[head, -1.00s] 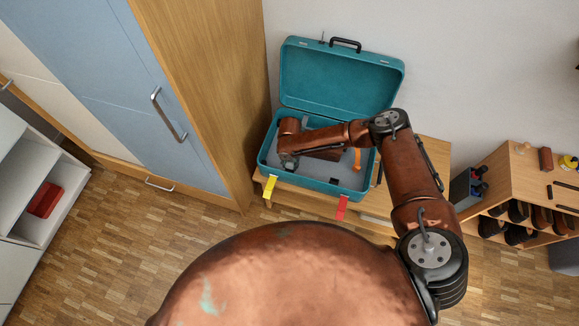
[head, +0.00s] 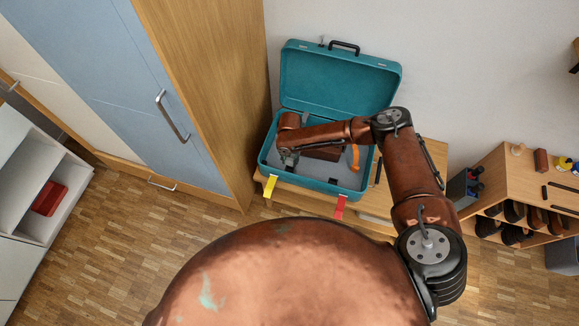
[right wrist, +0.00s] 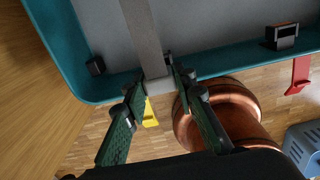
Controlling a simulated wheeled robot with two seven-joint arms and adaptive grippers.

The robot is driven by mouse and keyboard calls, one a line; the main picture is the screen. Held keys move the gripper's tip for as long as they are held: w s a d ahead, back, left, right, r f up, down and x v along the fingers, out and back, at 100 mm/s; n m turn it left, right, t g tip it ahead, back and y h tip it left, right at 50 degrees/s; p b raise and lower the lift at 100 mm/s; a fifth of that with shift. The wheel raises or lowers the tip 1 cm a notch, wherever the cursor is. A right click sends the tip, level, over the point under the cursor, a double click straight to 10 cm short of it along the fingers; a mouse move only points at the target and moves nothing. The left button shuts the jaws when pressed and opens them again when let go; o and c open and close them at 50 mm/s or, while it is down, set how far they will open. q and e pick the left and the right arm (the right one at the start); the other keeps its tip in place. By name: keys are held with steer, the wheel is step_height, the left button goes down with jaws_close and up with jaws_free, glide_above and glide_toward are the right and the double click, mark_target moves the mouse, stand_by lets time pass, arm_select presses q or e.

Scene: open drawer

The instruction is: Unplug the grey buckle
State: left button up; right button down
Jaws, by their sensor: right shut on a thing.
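The teal suitcase (head: 335,186) stands open on a wooden bench, its lid (head: 340,82) raised at the back. In the right wrist view a grey strap (right wrist: 145,35) runs down the suitcase's grey interior to the grey buckle (right wrist: 158,84) at the teal rim. My right gripper (right wrist: 160,80) is shut on the buckle, with one dark finger on each side. In the head view my right gripper (head: 288,158) is at the suitcase's front left, and the buckle cannot be made out there. My left gripper is not in view.
A yellow tag (head: 270,186) and a red tag (head: 340,207) hang at the suitcase's front. A brown block (head: 322,154) and an orange strap (head: 355,158) are inside. A tall cabinet (head: 205,90) stands close on the left, a shoe shelf (head: 510,180) on the right.

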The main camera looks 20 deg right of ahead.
steer(key=shift+r+p, duration=0.55)
steer(key=shift+r, duration=0.35)
